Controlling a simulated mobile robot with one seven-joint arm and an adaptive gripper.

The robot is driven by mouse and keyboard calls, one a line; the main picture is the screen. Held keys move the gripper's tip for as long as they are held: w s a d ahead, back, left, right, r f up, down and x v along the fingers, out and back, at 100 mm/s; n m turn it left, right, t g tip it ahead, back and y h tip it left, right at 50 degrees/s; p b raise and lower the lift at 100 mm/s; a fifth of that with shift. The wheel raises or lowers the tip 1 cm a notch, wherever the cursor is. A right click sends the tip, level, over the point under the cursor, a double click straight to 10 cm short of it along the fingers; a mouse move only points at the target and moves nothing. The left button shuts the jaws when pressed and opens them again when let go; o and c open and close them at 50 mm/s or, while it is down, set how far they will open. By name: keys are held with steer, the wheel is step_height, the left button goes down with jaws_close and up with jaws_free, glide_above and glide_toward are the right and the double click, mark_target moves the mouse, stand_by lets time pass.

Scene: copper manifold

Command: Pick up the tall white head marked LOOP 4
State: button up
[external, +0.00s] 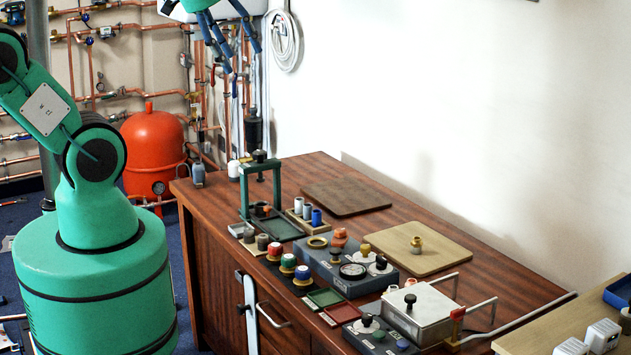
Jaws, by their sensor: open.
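A white cylinder (233,170) also stands at the back left of the brown bench. Any lettering on them is too small to read, so I cannot tell which is marked LOOP 4. My gripper (242,59) is at the top, open and empty, its fingers pointing down. It is high above the bench's back left corner, far from the heads at bottom right.
The brown bench (440,222) carries a green frame (243,194), coloured knobs (288,261), a gauge box (345,277), a metal box with rails (420,313) and a tan board (430,247). A blue-edged tray (618,292) lies at the right. Copper pipes and an orange tank (152,150) stand behind.

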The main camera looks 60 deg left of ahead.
steer(key=w+a+r+n+g, duration=0.1)
steer(key=w+a, duration=0.6)
steer(key=w, duration=0.2)
steer(key=w+a+r+n, duration=0.1)
steer(key=w+a, duration=0.5)
steer(key=w, duration=0.4)
steer(key=w+a+f+n+g+p, duration=0.1)
steer(key=w+a+f, duration=0.35)
steer(key=a, duration=0.45)
steer(key=w+a+f+n+y, duration=0.1)
steer(key=w+a+f, duration=0.4)
steer(key=a, duration=0.5)
steer(key=w+a+f+n+g+p, duration=0.1)
steer(key=w+a+f+n, duration=0.1)
steer(key=w+a+f, duration=0.5)
steer(key=s+a+f+n, duration=0.1)
steer(key=s+a+f, duration=0.2)
steer(key=a+f, duration=1)
steer(key=s+a+f+n+g+p, duration=0.1)
steer(key=s+a+f, duration=0.2)
steer(key=a+f, duration=1)
steer(key=a, duration=0.6)
steer(key=shift+a+f+n, duration=0.2)
steer(key=shift+n, duration=0.1)
